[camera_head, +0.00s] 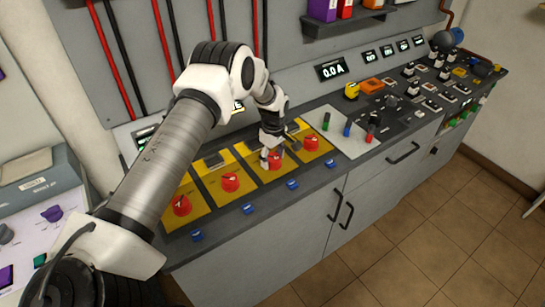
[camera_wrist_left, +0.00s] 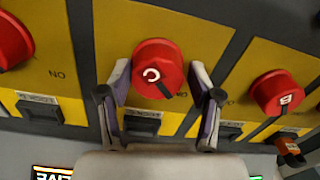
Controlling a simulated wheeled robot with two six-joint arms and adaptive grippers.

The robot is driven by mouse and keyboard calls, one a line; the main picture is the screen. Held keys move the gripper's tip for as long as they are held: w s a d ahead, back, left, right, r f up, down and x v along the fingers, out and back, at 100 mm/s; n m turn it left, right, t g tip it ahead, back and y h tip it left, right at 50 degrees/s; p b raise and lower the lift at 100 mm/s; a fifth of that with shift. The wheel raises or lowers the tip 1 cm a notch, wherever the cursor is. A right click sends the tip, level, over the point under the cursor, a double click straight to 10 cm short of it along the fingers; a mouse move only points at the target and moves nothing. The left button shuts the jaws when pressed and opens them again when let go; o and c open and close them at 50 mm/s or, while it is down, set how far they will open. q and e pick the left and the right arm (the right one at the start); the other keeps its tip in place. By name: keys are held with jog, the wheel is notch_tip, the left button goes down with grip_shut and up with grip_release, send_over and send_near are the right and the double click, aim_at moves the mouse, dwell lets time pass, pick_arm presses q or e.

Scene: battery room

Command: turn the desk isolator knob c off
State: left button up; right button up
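The red knob C (camera_wrist_left: 158,68) sits on its yellow plate, with its letter upside down in the left wrist view. A dark pointer bar runs from its middle to the lower right. In the head view knob C (camera_head: 275,162) is third from the left, partly covered by my left gripper (camera_head: 279,151). My left gripper (camera_wrist_left: 161,100) is open, with one finger on each side of the knob. I cannot tell whether the fingers touch it. My right gripper is not in view.
Knob B (camera_wrist_left: 277,92) is beside it, and another red knob (camera_wrist_left: 8,42) is on the other side. In the head view, red knobs (camera_head: 230,182), (camera_head: 181,205) and (camera_head: 310,141) share the row. Blue tags (camera_head: 292,184) line the front edge. Switches (camera_head: 400,100) crowd the desk's right.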

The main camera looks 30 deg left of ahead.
pick_arm(q)
jog(key=c, duration=0.5)
jog(key=shift+f, duration=0.1)
jog(key=shift+c, duration=0.3)
